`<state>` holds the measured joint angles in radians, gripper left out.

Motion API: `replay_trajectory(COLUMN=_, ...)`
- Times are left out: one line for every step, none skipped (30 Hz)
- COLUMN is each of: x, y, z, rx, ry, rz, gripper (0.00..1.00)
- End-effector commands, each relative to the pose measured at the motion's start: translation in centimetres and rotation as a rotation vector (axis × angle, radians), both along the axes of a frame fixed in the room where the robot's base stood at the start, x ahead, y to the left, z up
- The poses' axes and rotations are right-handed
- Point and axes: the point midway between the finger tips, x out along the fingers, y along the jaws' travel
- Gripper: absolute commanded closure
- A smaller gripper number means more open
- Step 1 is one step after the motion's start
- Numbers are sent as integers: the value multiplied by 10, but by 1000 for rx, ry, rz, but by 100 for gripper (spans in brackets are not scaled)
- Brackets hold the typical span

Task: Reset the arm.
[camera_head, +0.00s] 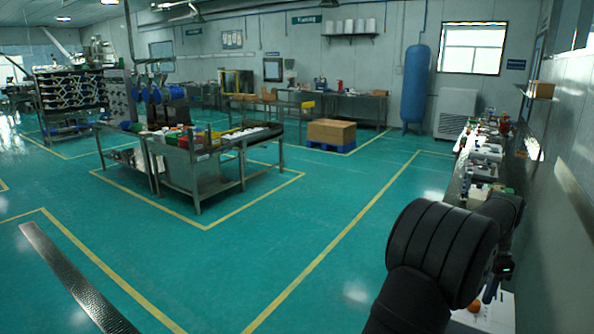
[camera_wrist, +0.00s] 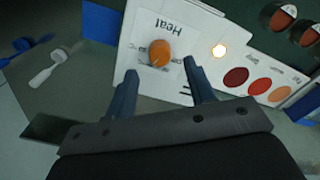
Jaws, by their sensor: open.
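My gripper (camera_wrist: 164,86) is open in the wrist view, its two blue-grey fingers apart with nothing between their tips. Beyond the fingers, an orange round object (camera_wrist: 160,53) rests on a white panel (camera_wrist: 143,24) marked "Heat". In the head view my black arm fills the lower right, and the gripper is mostly hidden behind it. The orange object (camera_head: 474,306) and part of the white panel (camera_head: 495,318) show below the arm there.
The long bench (camera_head: 456,187) along the right wall holds many small items. In the wrist view, coloured discs (camera_wrist: 236,77) lie to the right and a white spoon-like tool (camera_wrist: 48,70) to the left. Open green floor (camera_head: 330,205) lies left of my arm.

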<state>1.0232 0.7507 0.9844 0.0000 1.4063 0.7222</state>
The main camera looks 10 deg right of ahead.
Motion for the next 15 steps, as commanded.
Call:
replay_trajectory(x=0, y=1, z=-10, rx=3, ry=2, rz=0, gripper=50)
replay_trajectory(x=0, y=0, z=-15, rx=3, ry=1, rz=0, gripper=50)
replay_trajectory(x=0, y=0, z=-21, rx=2, ry=2, rz=0, gripper=50)
replay_trajectory(x=0, y=0, z=-25, rx=2, ry=2, rz=0, gripper=50)
replay_trajectory(x=0, y=0, z=-29, rx=2, ry=1, rz=0, gripper=50)
replay_trajectory(x=0, y=0, z=-33, rx=1, ry=1, rz=0, gripper=50)
replay_trajectory(x=0, y=0, z=-36, rx=2, ry=1, rz=0, gripper=50)
replay_trajectory(x=0, y=0, z=-39, rx=2, ry=1, rz=0, gripper=50)
replay_trajectory(x=0, y=0, z=-42, rx=1, ry=1, rz=0, gripper=50)
replay_trajectory(x=0, y=0, z=-43, rx=1, ry=1, rz=0, gripper=50)
replay_trajectory(x=0, y=0, z=-45, rx=0, ry=0, rz=0, gripper=50)
replay_trajectory(x=0, y=0, z=-46, rx=0, ry=0, rz=0, gripper=50)
replay_trajectory(x=0, y=0, z=-47, rx=0, ry=0, rz=0, gripper=50)
replay_trajectory(x=0, y=0, z=-47, rx=0, ry=0, rz=0, gripper=50)
replay_trajectory(x=0, y=0, z=-47, rx=0, ry=0, rz=2, gripper=50)
